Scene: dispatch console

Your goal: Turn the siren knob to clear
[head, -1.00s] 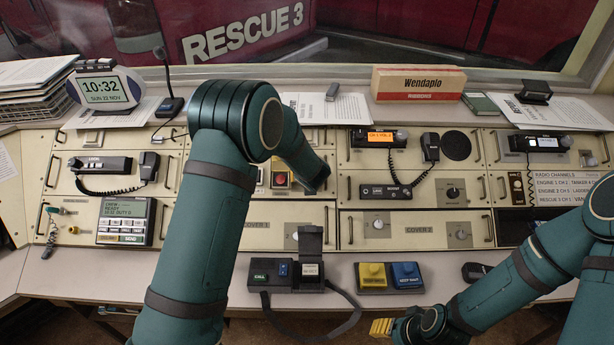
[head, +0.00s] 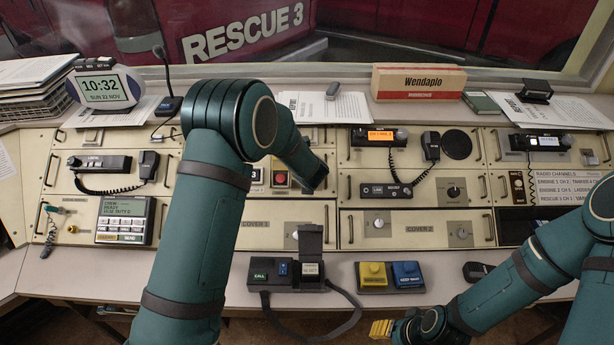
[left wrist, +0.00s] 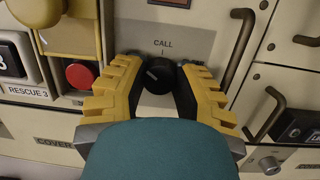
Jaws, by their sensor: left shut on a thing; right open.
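A round black knob (left wrist: 158,77) with a pale pointer mark sits on a panel under the printed word CALL in the left wrist view. The pointer is tilted to the upper left, a little off the CALL mark. No siren label is readable. My left gripper (left wrist: 160,80) is shut on this knob, with a yellow finger on each side. In the head view my left arm hides the knob and the left fingers. My right gripper (head: 383,328) is open and empty at the front, below the console edge.
A red button (left wrist: 80,75) lies left of the knob, with a raised yellow cover (left wrist: 72,37) above it. A dark drawer handle (left wrist: 238,47) stands close to the right finger. Yellow and blue buttons (head: 390,275) sit on the front ledge.

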